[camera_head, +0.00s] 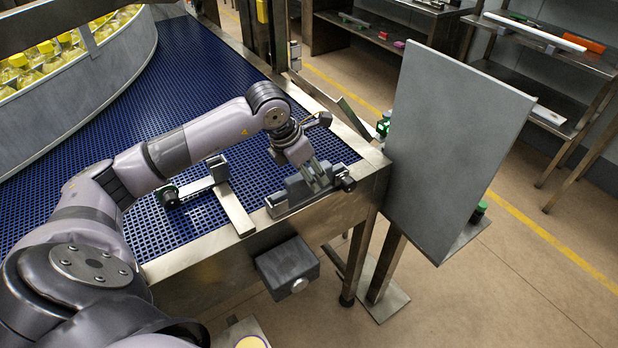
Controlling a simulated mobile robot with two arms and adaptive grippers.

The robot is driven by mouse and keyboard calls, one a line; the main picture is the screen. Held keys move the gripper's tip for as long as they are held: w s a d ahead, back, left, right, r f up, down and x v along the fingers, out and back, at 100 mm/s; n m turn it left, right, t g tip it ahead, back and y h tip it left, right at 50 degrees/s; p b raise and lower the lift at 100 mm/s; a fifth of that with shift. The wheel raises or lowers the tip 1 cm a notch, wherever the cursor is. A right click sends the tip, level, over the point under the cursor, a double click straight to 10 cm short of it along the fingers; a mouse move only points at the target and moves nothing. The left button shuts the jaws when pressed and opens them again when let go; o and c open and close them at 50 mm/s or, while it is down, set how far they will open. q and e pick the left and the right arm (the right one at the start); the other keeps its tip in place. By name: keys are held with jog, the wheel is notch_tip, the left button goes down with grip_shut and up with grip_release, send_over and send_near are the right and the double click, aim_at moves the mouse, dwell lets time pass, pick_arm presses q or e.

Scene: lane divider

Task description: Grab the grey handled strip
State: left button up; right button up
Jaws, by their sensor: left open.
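My left gripper (319,177) reaches in over the near right corner of the blue conveyor. It points down, open, with its fingertips at a grey clamp-like block (290,194) that has a black knob (345,182) at its right end. The fingers partly hide the block, and I cannot tell whether they touch it. A pale grey strip (236,208) lies to the left, across the conveyor's metal edge, joined to a bracket with a black knob (169,196). A long whitish strip (535,32) lies on the right shelf. I cannot tell which is the grey handled strip. My right gripper is out of view.
A large grey panel (450,140) stands right of the conveyor's end. A dark box (287,268) hangs below the metal edge. Yellow-capped bottles (45,58) fill the lane at the upper left. Shelves at the back hold small items. The blue belt (190,75) behind my arm is clear.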

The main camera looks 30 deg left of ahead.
pick_arm(q)
grip_shut()
dwell(0.6)
